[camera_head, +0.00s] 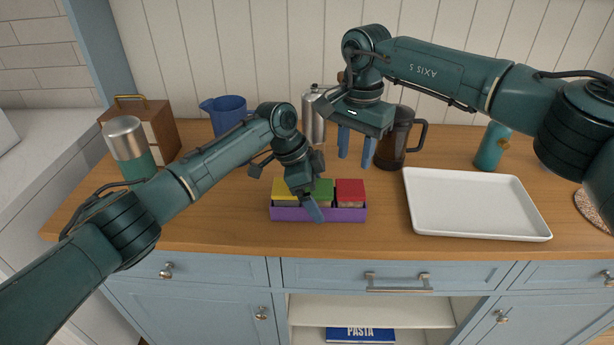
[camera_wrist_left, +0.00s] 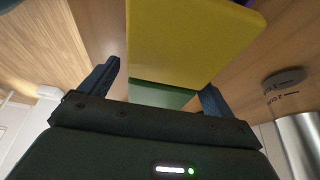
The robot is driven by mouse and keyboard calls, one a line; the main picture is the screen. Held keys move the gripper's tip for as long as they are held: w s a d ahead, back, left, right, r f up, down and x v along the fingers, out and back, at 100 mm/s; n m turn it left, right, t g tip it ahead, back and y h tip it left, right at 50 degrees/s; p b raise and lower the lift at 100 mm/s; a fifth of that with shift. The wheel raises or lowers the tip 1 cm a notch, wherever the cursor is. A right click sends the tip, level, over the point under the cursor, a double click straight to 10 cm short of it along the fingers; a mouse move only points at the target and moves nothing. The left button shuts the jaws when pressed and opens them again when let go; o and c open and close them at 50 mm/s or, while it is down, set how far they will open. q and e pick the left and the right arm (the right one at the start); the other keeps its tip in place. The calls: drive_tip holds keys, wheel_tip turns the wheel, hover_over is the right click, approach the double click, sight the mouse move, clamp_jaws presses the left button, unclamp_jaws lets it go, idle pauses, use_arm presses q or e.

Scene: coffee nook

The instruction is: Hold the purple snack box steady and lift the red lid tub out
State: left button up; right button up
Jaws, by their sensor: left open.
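The purple snack box (camera_head: 290,215) stands on the wooden counter. It holds a yellow lid tub (camera_head: 284,187), a green lid tub (camera_head: 324,188) and, at its right end, the red lid tub (camera_head: 350,188). My left gripper (camera_head: 313,208) is open over the box's left and middle part, pointing down. In the left wrist view the yellow lid (camera_wrist_left: 190,40) and green lid (camera_wrist_left: 160,95) show between its fingers; I cannot tell whether they touch anything. My right gripper (camera_head: 356,157) is open and empty, above and behind the red lid tub.
A white tray (camera_head: 475,233) lies right of the box. A dark pitcher (camera_head: 391,140), a steel canister (camera_head: 313,125) and a blue jug (camera_head: 225,113) stand behind. A teal bottle (camera_head: 491,148) stands behind the tray. Counter between box and tray is clear.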

use_arm(q)
drive_tip(key=shift+x, duration=0.8)
drive_tip(key=shift+c, duration=0.2)
drive_tip(key=c, duration=1.1)
drive_tip(key=shift+o, duration=0.2)
